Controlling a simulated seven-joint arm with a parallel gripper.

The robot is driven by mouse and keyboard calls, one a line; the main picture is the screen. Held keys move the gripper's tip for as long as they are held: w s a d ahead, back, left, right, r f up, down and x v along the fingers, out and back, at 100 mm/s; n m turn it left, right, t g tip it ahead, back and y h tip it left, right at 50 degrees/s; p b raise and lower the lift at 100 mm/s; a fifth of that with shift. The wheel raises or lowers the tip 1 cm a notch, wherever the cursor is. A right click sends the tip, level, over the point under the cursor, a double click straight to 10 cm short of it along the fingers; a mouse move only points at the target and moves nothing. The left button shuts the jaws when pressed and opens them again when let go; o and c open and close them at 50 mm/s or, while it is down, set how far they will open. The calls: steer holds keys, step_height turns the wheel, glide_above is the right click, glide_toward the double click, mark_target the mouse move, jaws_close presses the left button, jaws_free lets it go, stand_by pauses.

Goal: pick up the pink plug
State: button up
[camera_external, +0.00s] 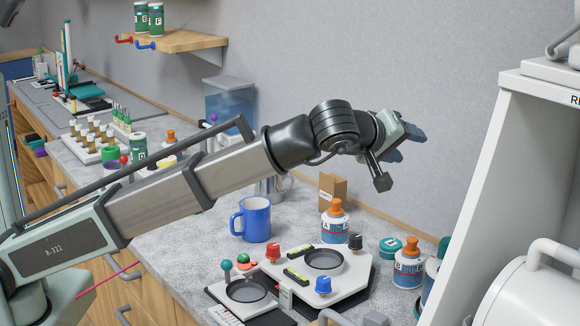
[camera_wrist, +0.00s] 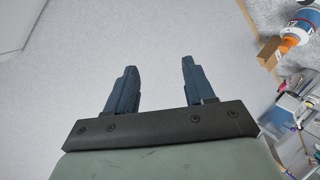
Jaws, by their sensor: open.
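I cannot make out a pink plug in either view. A thin pink line (camera_external: 108,279), perhaps a cord, shows behind my arm at the lower left; its ends are not clear. My gripper (camera_external: 405,143) is raised high above the right part of the counter, near the grey wall. In the wrist view my gripper (camera_wrist: 158,66) has its two dark blue fingers wide apart, with nothing between them and only plain wall beyond.
A blue mug (camera_external: 256,219), a white device with coloured knobs (camera_external: 345,284) and orange-capped bottles (camera_external: 334,226) stand on the counter below my arm. A white shelf unit (camera_external: 490,165) stands at the right. The air around my gripper is clear.

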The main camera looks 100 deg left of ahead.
steer(key=s+a+f+m+g+h, duration=0.1)
steer(key=s+a+f+g, duration=0.2)
steer(key=a, duration=0.8)
steer(key=s+a+f+m+g+h, duration=0.1)
steer(key=s+a+f, duration=0.25)
steer(key=a, duration=0.75)
steer(key=s+a+f+g, duration=0.2)
steer(key=a+f, duration=0.2)
steer(key=a, duration=0.8)
steer(key=s+a+f+m+g+h, duration=0.1)
steer(key=s+a+f+m+h, duration=0.3)
steer(key=s+a, duration=0.95)
steer(key=s+a+f+g+h, duration=0.1)
steer(key=s+a+f, duration=0.4)
steer(key=s+a, duration=0.8)
steer(key=x, duration=0.6)
steer(key=w+x, duration=0.1)
steer(key=x, duration=0.2)
steer(key=shift+a+r, duration=0.15)
steer(key=shift+a, duration=0.15)
steer(key=shift+w+x, duration=0.2)
steer(key=shift+x, duration=2.55)
jaws_close()
steer(key=shift+r, duration=0.15)
